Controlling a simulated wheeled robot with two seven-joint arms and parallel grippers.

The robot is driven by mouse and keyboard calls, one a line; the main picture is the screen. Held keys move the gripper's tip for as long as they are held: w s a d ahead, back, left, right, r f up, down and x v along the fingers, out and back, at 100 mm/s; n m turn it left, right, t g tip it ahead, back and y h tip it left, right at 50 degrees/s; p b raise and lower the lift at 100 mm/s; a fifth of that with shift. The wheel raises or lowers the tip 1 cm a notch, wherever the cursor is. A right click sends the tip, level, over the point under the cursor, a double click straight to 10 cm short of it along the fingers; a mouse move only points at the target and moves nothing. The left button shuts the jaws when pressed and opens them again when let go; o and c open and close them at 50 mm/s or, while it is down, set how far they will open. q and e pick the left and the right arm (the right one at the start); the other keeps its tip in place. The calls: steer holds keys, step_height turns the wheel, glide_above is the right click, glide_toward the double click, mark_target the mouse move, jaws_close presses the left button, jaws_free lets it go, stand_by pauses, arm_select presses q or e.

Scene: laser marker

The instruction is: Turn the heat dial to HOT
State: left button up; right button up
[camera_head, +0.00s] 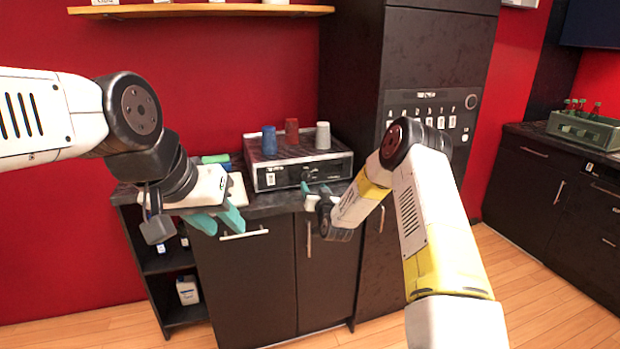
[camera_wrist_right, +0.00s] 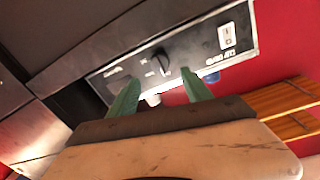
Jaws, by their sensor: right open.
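The heat dial (camera_wrist_right: 160,62) is a small dark knob on the black front panel (camera_wrist_right: 226,48) of a box-shaped machine (camera_head: 300,160) on the counter. Its setting and the small lettering are too blurred to read. My right gripper (camera_head: 314,188) is open in front of this panel. In the right wrist view its teal fingers (camera_wrist_right: 160,80) are apart, one on each side of the dial in the picture; I cannot tell the remaining gap. My left gripper (camera_head: 220,222) is open and empty, in front of the counter, left of the machine.
Blue (camera_head: 269,140), red (camera_head: 292,131) and grey (camera_head: 323,135) cups stand on the machine. Rolled green and blue items (camera_head: 216,159) lie left of it. A tall dark cabinet (camera_head: 425,60) with a switch panel stands close on the right. A bottle crate (camera_head: 585,128) is far right.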

mark_target(309, 178)
steer(key=shift+x, duration=3.9)
jaws_close()
